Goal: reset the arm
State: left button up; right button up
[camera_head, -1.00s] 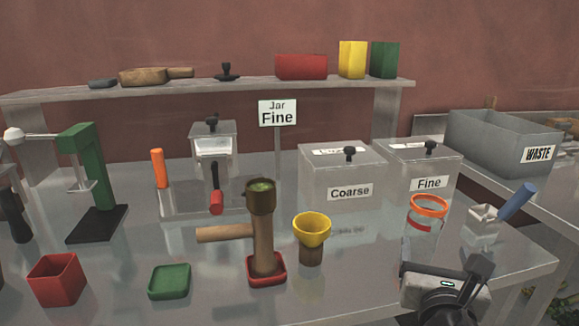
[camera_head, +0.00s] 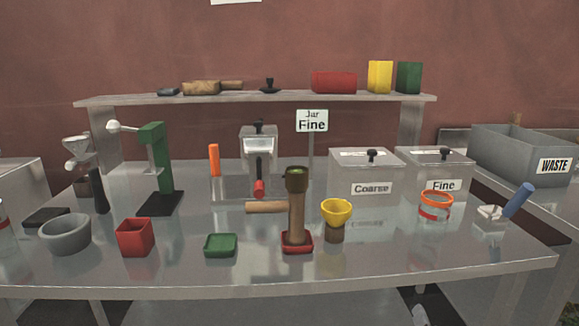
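Neither of my grippers shows clearly in the head view now. A small pale and dark shape sits at the bottom edge, right of centre, below the bench front; I cannot tell whether it is part of my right arm. The steel bench (camera_head: 390,272) stands in front of me, with no arm over its top. A brown cylinder with a dark cup top (camera_head: 296,205) stands upright in a red square tray (camera_head: 298,249). A yellow funnel-like cup (camera_head: 336,211) stands right of it. A clear jar with an orange ring (camera_head: 435,205) stands farther right.
Coarse (camera_head: 367,174) and Fine (camera_head: 433,166) bins stand at the back right. A grey waste bin (camera_head: 500,150) is beyond them. A green press (camera_head: 155,165), grey bowl (camera_head: 65,234), red box (camera_head: 135,237) and green tray (camera_head: 220,245) stand left. The bench's front strip is clear.

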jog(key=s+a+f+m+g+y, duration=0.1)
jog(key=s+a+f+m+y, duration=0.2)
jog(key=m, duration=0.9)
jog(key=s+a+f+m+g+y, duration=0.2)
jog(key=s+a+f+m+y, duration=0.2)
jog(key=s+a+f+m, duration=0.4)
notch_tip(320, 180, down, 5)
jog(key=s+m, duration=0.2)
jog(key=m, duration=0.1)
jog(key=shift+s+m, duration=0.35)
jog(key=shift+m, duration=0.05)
